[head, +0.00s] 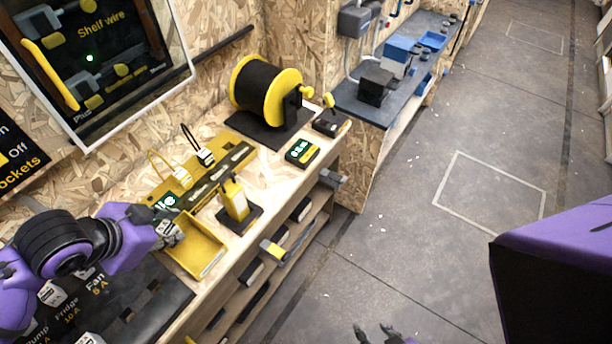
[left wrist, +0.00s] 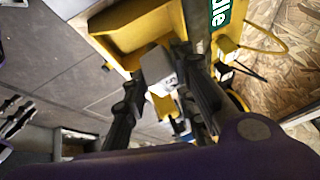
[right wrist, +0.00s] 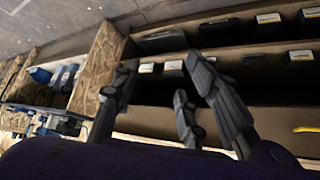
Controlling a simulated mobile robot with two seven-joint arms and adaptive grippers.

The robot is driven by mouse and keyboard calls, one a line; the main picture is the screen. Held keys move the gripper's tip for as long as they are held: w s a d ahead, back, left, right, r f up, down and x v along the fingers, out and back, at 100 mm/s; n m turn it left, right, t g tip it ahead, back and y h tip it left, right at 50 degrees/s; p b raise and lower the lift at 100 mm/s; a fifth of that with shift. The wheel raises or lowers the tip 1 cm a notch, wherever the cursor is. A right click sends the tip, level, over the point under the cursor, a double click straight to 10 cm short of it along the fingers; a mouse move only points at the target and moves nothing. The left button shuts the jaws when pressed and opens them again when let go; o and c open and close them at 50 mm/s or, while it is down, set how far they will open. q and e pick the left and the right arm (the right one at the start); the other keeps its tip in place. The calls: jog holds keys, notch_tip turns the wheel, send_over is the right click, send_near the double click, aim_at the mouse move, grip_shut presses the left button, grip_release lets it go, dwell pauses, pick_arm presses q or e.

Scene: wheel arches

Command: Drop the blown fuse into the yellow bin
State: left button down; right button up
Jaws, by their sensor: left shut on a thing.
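My left gripper (head: 172,236) is at the left edge of the yellow bin (head: 196,263), a shallow open tray on the workbench. The yellow bin (left wrist: 130,28) shows close behind the fuse there. The fuse looks held above or beside the bin's rim; the exact height is hard to tell. My right gripper (head: 382,334) is low at the bottom of the head view. In the right wrist view, its fingers (right wrist: 165,95) are apart and empty.
A black panel (head: 140,300) with white fuses labelled Fan, Fridge and Pump lies left of the bin. A yellow stand (head: 236,205) is right of the bin. A cable spool (head: 268,92) stands farther back. Shelves (right wrist: 250,80) lie below the bench; the floor is clear.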

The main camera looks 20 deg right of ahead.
pick_arm(q)
jog(key=c, duration=1.4)
grip_release()
jog(key=shift+r, duration=0.1)
jog(key=shift+o, duration=0.2)
jog(key=shift+s+a+r, duration=0.1)
jog(key=shift+r, duration=0.1)
jog(key=v, duration=1.1)
jog(key=shift+s+r, duration=0.2)
pick_arm(e)
jog(key=w, duration=0.3)
jog(key=shift+a+r+t, duration=0.2)
jog(key=shift+t, duration=0.1)
jog(key=shift+s, duration=0.1)
